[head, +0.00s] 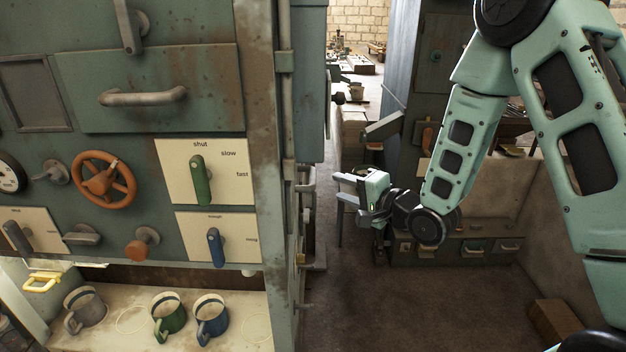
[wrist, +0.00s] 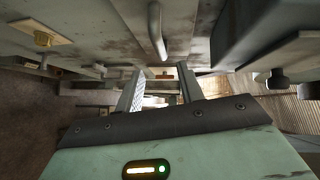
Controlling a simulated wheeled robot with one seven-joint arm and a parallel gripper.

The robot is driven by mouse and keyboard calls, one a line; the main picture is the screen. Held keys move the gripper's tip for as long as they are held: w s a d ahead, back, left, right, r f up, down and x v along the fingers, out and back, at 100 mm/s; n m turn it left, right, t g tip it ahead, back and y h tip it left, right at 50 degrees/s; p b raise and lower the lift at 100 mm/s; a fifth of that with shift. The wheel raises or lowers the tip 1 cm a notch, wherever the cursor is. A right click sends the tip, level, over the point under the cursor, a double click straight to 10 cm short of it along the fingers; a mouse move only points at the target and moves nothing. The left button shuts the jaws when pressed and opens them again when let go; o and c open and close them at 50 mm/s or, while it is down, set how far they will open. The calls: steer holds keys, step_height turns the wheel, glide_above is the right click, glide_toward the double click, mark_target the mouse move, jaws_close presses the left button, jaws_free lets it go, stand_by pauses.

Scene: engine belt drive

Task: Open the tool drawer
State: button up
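A wide drawer-like front (head: 200,80) with a grey bar handle (head: 143,97) sits in the green machine cabinet at the left of the head view. It is flush with the cabinet; no label on it is readable, so I cannot tell if it is the tool drawer. My gripper (head: 343,190) is right of the cabinet, apart from it, with its fingers pointing left. In the wrist view my gripper (wrist: 159,88) has its two fingers apart with nothing held between them. A curved grey bar (wrist: 157,32) shows beyond the fingers; which handle it is, I cannot tell.
The cabinet carries an orange handwheel (head: 103,178), a green lever (head: 201,180) and a blue lever (head: 216,248). Several mugs, one of them green (head: 169,313), stand on the shelf below. Floor (head: 400,305) is clear in front.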

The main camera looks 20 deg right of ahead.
mark_target(314, 174)
steer(key=p+x, duration=0.2)
steer(key=x, duration=0.8)
steer(key=shift+w+a+p, duration=0.1)
steer(key=shift+w+p, duration=0.25)
jaws_close()
